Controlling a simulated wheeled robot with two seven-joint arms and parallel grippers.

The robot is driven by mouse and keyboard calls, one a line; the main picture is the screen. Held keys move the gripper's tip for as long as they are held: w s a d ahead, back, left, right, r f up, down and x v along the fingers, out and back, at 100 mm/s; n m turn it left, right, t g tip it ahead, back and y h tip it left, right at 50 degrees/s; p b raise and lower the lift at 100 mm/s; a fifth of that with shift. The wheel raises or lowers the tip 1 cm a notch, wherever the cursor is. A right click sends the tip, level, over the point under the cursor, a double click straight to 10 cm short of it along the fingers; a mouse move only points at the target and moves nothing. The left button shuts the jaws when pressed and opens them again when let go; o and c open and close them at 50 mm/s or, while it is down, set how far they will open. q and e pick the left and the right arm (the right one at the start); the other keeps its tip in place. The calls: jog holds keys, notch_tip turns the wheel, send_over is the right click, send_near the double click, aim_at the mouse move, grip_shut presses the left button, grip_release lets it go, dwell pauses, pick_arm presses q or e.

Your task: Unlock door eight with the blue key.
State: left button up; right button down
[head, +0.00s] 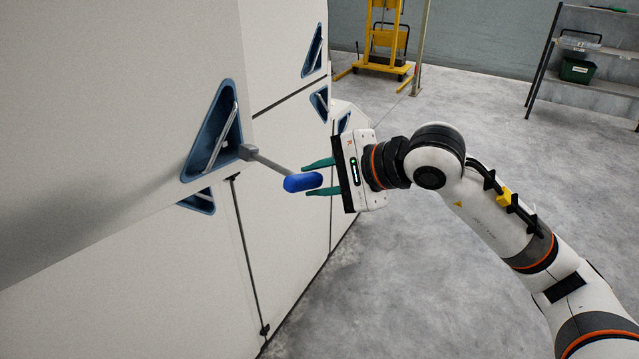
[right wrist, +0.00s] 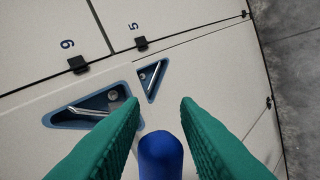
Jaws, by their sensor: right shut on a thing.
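The blue key has a fat blue handle (head: 303,182) and a grey shaft ending in a grey block at the right edge of a blue triangular recess (head: 213,130) with a metal handle. I cannot tell whether its tip is in a lock. My right gripper (head: 307,180), with green fingers, is shut on the blue handle. In the right wrist view the handle (right wrist: 160,155) is between the fingers (right wrist: 160,104) and hides the shaft. Pale doors there carry a 5 (right wrist: 132,26) and a digit like 6 or 9 (right wrist: 67,43). No 8 is legible. My left gripper is out of view.
The pale machine wall (head: 110,60) fills the left, with more triangular recesses (head: 313,50) and dark door seams. Concrete floor (head: 480,120) is open to the right. A yellow lift (head: 383,38) and a shelf (head: 600,92) with a green crate (head: 577,70) stand far back.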

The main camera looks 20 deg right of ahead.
jog(key=shift+r, duration=0.1)
jog(key=shift+f+m+y+b, duration=0.25)
jog(key=shift+m+y+b, duration=0.15)
jog(key=shift+b, duration=0.5)
jog(key=shift+m+g+y+b, duration=0.3)
jog(key=shift+m+y+b, duration=0.4)
jog(key=shift+y+b, duration=0.15)
jog(key=shift+r, duration=0.2)
